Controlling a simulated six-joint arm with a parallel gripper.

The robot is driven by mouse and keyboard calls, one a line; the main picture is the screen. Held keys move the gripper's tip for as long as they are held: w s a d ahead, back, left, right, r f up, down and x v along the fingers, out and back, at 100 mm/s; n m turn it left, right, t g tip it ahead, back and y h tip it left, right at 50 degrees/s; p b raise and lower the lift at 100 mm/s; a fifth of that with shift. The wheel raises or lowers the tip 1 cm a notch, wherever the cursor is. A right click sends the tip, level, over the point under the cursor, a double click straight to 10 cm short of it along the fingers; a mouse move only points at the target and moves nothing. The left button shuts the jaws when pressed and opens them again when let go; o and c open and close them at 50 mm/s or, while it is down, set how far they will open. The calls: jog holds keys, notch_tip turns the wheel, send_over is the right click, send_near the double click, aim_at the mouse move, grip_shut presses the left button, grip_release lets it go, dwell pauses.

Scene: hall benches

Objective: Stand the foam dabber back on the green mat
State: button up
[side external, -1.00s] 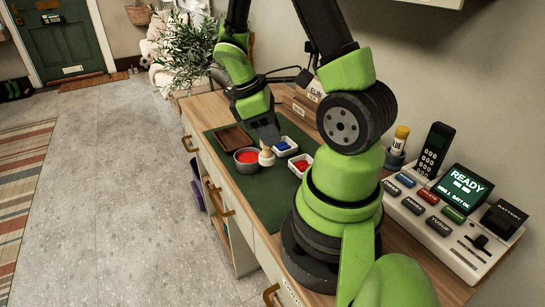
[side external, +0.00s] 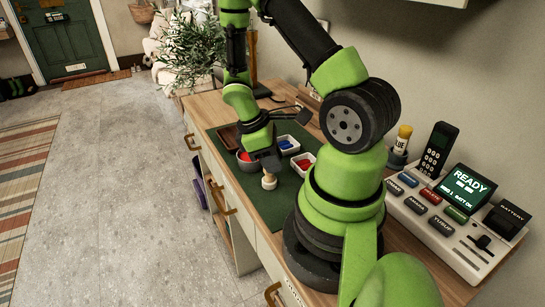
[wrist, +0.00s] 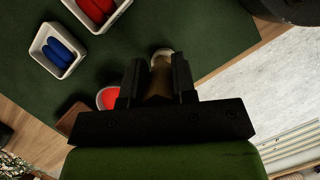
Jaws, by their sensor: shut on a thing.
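The foam dabber (side external: 269,182) has a tan handle and a pale, rounded foam end. My gripper (side external: 266,165) is shut on its handle and holds it about upright, foam end down, over the near-left part of the green mat (side external: 275,208). I cannot tell whether the foam touches the mat. In the wrist view the dabber's handle (wrist: 160,78) sits between both fingers of my gripper (wrist: 157,75), with a pale rim beyond the tips. The mat (wrist: 200,30) spreads around it there.
A grey bowl of red stuff (side external: 242,164) stands just behind the dabber. White trays hold blue pieces (side external: 289,153) and red pieces (side external: 300,173). A brown tray (side external: 226,133) lies at the far left. A button console (side external: 440,232) stands right. The mat's near part is clear.

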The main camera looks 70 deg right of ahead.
jog(key=o, duration=0.9)
jog(key=v, duration=1.2)
jog(key=s+a+r+m+t+y, duration=0.1)
jog(key=a+r+m+t, duration=0.1)
jog(key=a+r+t, duration=0.1)
jog(key=s+a+r+m+t+y, duration=0.1)
jog(key=s+a+r+m+t, duration=0.1)
jog(key=a+r+t, duration=0.2)
jog(key=s+a+r+m+t+y, duration=0.1)
jog(key=a+r+m+t, duration=0.2)
jog(key=a+r, duration=0.4)
jog(key=shift+s+a+r+t, duration=0.2)
jog(key=shift+s+a+t, duration=0.15)
jog(key=shift+t, duration=0.35)
jog(key=shift+o, duration=0.3)
